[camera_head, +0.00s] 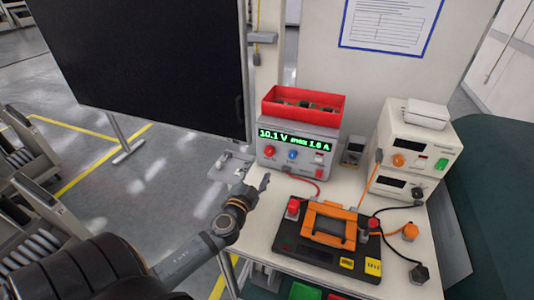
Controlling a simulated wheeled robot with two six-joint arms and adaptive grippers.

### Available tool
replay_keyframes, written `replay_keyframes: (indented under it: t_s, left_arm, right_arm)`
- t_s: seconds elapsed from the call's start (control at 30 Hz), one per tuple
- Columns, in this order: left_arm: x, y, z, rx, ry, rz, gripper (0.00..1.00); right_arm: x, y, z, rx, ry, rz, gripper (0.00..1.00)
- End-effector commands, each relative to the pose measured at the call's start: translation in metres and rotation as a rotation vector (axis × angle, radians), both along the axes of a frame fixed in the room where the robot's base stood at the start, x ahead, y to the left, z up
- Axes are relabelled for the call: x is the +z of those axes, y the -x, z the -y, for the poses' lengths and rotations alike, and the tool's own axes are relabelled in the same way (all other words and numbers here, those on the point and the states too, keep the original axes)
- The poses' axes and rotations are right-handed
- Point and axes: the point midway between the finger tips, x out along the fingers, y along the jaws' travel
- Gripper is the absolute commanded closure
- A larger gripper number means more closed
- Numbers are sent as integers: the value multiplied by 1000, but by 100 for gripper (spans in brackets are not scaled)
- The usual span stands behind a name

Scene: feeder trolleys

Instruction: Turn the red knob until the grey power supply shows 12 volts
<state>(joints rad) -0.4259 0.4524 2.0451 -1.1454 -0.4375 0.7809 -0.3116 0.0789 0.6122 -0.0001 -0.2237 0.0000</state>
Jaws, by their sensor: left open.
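The grey power supply (303,162) stands at the back left of the bench. Its green display (295,140) reads 10.1 V and 1.6 A. The red knob (270,151) is at the left of its front panel, with a blue knob (292,155) to its right. My left gripper (254,181) is open, low in front of the supply's left side. It is below and slightly left of the red knob, apart from it, with nothing seen between its fingers. My right gripper is out of view.
A red bin (303,105) sits on the supply. Stacked cream instruments (418,145) and cables are at right. A handheld meter (352,150) stands between. A dark panel (150,60) is at upper left.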

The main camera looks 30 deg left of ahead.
Motion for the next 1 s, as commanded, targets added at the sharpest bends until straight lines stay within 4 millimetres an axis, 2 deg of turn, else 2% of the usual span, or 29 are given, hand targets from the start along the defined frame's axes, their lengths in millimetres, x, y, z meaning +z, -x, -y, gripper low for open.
replay_keyframes:
  t_s: [0.03, 0.17, 0.3, 0.47, 0.73, 1.0]
  left_arm:
    - [6, -12, -3, 3, 1, 3, 42]
    - [6, -40, -10, 2, 1, 4, 42]
    - [4, -63, -15, 1, 1, 2, 42]
    - [2, -76, -18, 0, 0, 1, 42]
    - [1, -78, -19, -1, -1, 0, 42]
    - [1, -78, -19, -1, -1, 0, 78]
  right_arm:
    - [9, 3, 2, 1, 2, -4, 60]
    - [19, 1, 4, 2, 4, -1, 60]
    - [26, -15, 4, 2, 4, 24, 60]
    - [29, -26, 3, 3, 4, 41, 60]
    - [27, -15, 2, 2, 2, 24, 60]
    - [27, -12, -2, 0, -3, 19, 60]
